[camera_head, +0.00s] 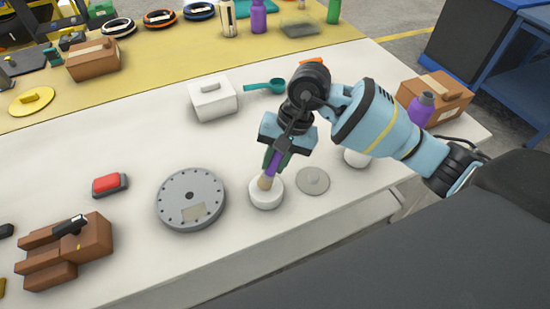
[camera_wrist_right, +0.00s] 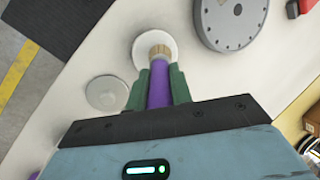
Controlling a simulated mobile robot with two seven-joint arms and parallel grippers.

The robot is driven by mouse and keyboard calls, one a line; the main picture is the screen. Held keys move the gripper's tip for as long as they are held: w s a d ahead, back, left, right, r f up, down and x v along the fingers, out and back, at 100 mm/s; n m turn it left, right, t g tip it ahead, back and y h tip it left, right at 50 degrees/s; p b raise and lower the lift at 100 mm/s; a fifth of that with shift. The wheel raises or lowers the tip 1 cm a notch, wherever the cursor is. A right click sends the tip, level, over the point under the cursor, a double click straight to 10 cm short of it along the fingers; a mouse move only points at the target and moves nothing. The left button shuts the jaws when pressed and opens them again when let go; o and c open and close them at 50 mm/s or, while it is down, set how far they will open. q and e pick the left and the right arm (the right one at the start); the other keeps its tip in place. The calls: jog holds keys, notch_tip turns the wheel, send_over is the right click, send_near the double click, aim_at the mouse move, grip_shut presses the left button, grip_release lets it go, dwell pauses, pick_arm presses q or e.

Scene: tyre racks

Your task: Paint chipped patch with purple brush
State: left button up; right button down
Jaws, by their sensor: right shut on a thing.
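My right gripper (camera_head: 277,152) is shut on the purple brush (camera_head: 273,163), which points down. In the right wrist view my right gripper (camera_wrist_right: 158,92) has the purple handle (camera_wrist_right: 159,85) between its green fingers. The pale bristles are over or in the opening of a small white pot (camera_head: 266,199); I cannot tell how deep. The pot also shows in the right wrist view (camera_wrist_right: 140,52). A round grey plate (camera_head: 190,190) with a ring of holes lies left of the pot. A beige patch (camera_head: 193,211) is on its near side. My left gripper is not in view.
A grey knobbed lid (camera_head: 313,181) lies right of the pot. A red-topped block (camera_head: 109,184) and a brown block (camera_head: 65,251) are at the left. A white box (camera_head: 211,98) and a teal scoop (camera_head: 264,87) stand behind. The white table between plate and box is clear.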

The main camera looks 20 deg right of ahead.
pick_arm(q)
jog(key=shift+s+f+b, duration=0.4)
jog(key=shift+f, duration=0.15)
pick_arm(e)
jog(key=shift+s+f, duration=0.15)
jog(key=shift+f, duration=0.5)
dwell(1.6)
